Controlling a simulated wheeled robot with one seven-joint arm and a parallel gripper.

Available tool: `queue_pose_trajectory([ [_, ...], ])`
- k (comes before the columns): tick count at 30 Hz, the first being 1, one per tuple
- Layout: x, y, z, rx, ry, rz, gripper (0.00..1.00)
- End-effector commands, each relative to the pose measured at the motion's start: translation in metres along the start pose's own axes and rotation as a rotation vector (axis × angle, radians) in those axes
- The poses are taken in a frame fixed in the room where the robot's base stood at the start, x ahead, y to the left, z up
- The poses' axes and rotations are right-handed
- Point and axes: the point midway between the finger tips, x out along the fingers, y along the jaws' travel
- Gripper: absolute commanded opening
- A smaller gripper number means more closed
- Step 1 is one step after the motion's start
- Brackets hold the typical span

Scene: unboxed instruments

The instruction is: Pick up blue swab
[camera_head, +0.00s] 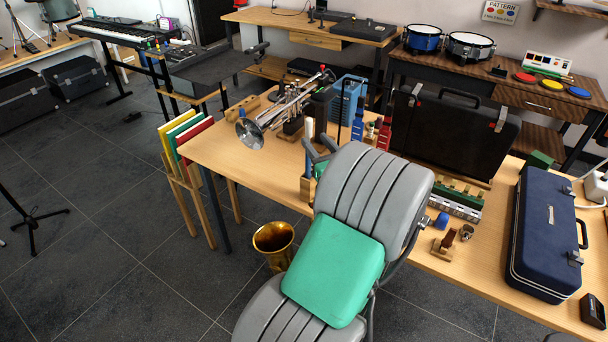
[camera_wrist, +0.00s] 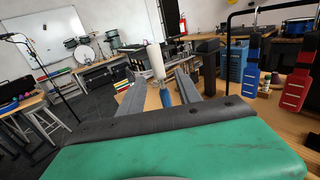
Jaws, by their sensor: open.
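The swab stands upright in the wrist view, with a white upper part (camera_wrist: 156,62) and a blue lower part (camera_wrist: 165,97). It shows between the two fingers of my open gripper (camera_wrist: 158,92), apart from them as far as I can tell. In the head view a pale upright piece (camera_head: 309,130), seemingly the same swab, rises just behind my gripper (camera_head: 319,150).
A silver trumpet (camera_head: 285,108) lies on stands behind. A blue case (camera_head: 545,235) lies on the right of the table (camera_head: 225,150). A brass bell (camera_head: 273,240) is below the table edge.

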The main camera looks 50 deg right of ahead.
Motion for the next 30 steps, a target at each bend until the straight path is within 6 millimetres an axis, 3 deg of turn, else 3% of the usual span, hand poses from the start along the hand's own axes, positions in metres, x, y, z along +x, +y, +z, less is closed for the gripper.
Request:
queue_pose_trajectory([
  [1,0.000,0.000,-0.028,0.000,0.000,0.000,0.41],
  [6,0.000,0.000,-0.057,-0.001,0.000,0.001,0.41],
  [11,0.012,0.001,-0.057,-0.003,0.001,0.003,0.41],
  [22,0.071,0.002,-0.055,-0.002,0.001,0.005,0.41],
  [30,0.079,0.000,-0.055,-0.001,0.000,0.000,0.41],
])
